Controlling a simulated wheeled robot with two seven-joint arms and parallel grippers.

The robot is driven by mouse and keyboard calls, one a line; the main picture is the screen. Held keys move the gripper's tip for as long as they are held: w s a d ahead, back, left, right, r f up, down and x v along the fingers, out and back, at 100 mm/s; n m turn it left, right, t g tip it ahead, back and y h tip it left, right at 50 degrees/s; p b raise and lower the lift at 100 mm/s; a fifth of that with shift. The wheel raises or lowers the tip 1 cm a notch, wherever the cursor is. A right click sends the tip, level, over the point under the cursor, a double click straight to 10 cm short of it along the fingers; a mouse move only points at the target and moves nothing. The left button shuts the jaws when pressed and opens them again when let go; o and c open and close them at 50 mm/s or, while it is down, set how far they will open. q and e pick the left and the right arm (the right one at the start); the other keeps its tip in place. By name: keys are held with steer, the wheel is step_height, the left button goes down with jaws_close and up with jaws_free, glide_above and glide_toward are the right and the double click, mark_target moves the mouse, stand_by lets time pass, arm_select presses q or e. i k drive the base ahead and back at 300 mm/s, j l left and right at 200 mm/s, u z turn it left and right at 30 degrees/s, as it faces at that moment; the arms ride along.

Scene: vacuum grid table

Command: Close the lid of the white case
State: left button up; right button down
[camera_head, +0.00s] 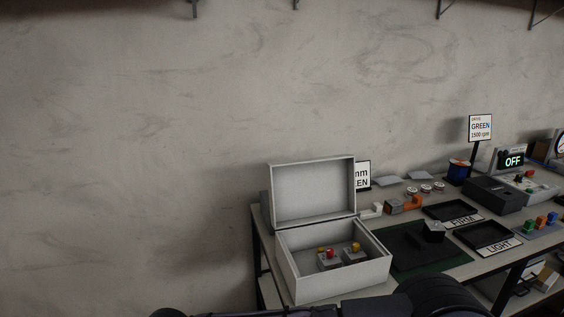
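The white case (332,282) stands at the left end of the table with its front near the edge. Its lid (312,191) is open and stands roughly upright at the back of the case. Inside the case are small grey blocks with red and yellow knobs (330,253). Dark parts of my own arm show along the bottom edge, in front of the case. Neither gripper's fingers can be seen.
Right of the case lie a dark green mat (447,263), black trays labelled FIRM (447,210) and LIGHT (476,236), and a dark box (492,196). A sign (363,176) stands behind the lid. The wall left of the table is bare.

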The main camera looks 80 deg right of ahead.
mark_target(304, 192)
steer(key=i+z, duration=0.6)
steer(key=z, duration=0.2)
steer(key=i+z, duration=0.4)
steer(key=k+j, duration=0.05)
steer(key=k, duration=0.05)
